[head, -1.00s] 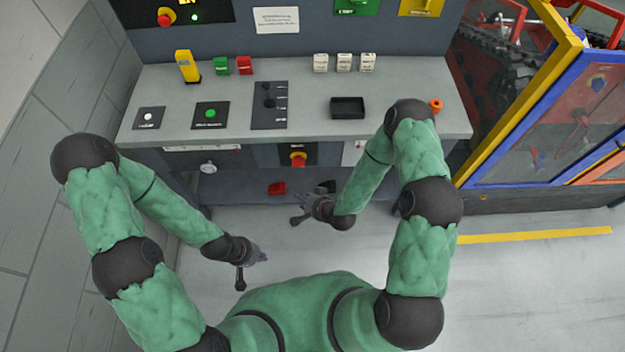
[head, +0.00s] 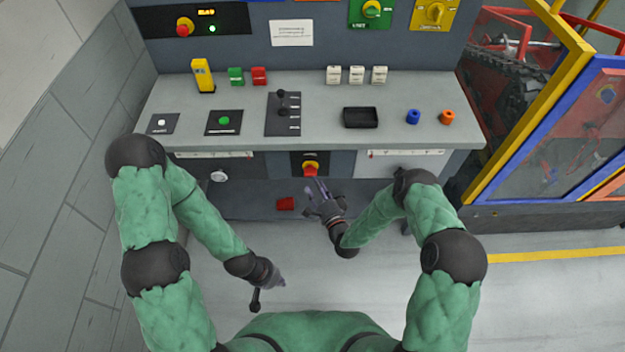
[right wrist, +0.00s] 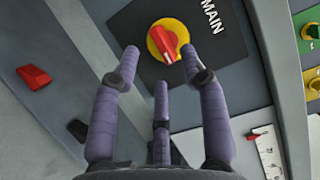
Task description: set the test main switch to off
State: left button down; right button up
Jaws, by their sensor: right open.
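The main switch (head: 310,169) is a red rotary handle on a yellow disc, on a dark plate low on the console's front face. In the right wrist view the switch (right wrist: 166,40) sits beside the printed word MAIN. Its handle slants, with a pale mark at its lower end. My right gripper (head: 318,189) is open and empty, just below the switch and pointing at it. In the right wrist view its fingers (right wrist: 160,65) are spread below the knob and appear apart from it. My left gripper (head: 270,286) hangs low, away from the console; its fingers are unclear.
The console top (head: 200,108) holds a black tray (head: 360,118), a blue cylinder (head: 413,117), an orange cylinder (head: 447,117) and a lever panel (head: 283,112). A red pedal-like block (head: 285,204) is below the switch. A yellow-and-blue framed enclosure (head: 560,120) stands at right.

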aim_at(310, 172)
jog(key=x, duration=0.4)
jog(key=shift+w+a+b, duration=0.1)
jog(key=shift+w+b, duration=0.15)
jog(key=shift+b, duration=0.15)
grip_shut()
